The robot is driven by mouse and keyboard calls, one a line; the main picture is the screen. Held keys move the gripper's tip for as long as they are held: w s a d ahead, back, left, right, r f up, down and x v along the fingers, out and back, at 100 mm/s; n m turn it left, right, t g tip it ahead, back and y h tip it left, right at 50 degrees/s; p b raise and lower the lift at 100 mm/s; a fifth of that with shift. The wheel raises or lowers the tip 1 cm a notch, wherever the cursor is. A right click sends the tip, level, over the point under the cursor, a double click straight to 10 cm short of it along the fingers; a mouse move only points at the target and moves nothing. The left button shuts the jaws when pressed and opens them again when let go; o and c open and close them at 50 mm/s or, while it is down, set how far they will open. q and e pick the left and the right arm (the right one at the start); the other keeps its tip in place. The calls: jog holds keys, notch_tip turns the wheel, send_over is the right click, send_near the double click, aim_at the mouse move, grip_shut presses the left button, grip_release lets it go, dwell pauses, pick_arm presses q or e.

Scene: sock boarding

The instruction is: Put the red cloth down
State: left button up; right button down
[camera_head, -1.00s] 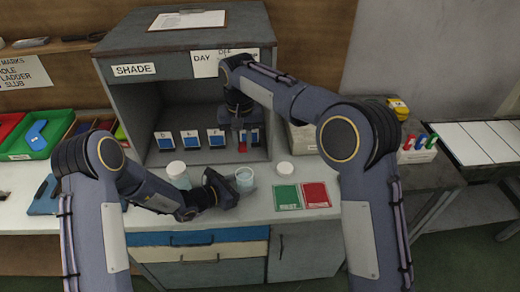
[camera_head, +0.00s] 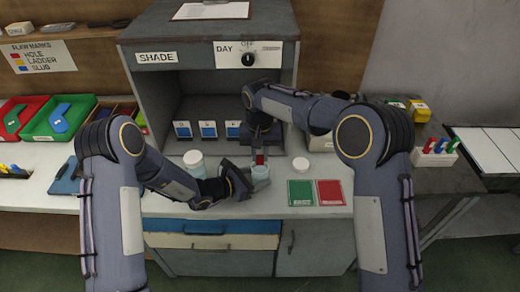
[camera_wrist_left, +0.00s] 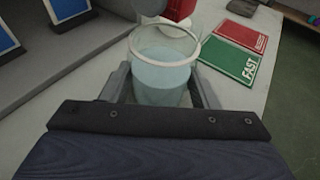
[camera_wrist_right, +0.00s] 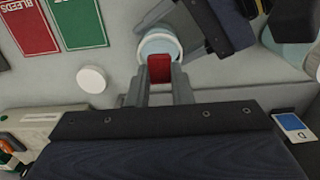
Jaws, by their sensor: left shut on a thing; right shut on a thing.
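The red cloth (camera_head: 260,160) is a small piece held in my right gripper (camera_head: 262,150), which is shut on it and points down. In the right wrist view the cloth (camera_wrist_right: 159,68) overlaps the rim of a clear glass of pale liquid (camera_wrist_right: 158,43). In the left wrist view the cloth (camera_wrist_left: 178,9) shows above and beyond the far rim, not in the liquid. My left gripper (camera_head: 246,181) is shut on the glass (camera_head: 261,178) from the left, its fingers on both sides in the left wrist view. The glass stands upright.
Green (camera_head: 301,193) and red (camera_head: 330,192) cards lie right of the glass. A white round lid (camera_head: 301,165) is behind them and a white-capped jar (camera_head: 194,163) stands left. The shade cabinet (camera_head: 137,90) with blue-and-white cards is behind. Bare counter lies near the cards.

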aim_at(260, 158)
jog(key=c, duration=1.2)
grip_release()
jog(key=shift+r, duration=3.55)
pick_arm(q)
jog(key=o, duration=0.8)
jog(key=shift+o, duration=0.2)
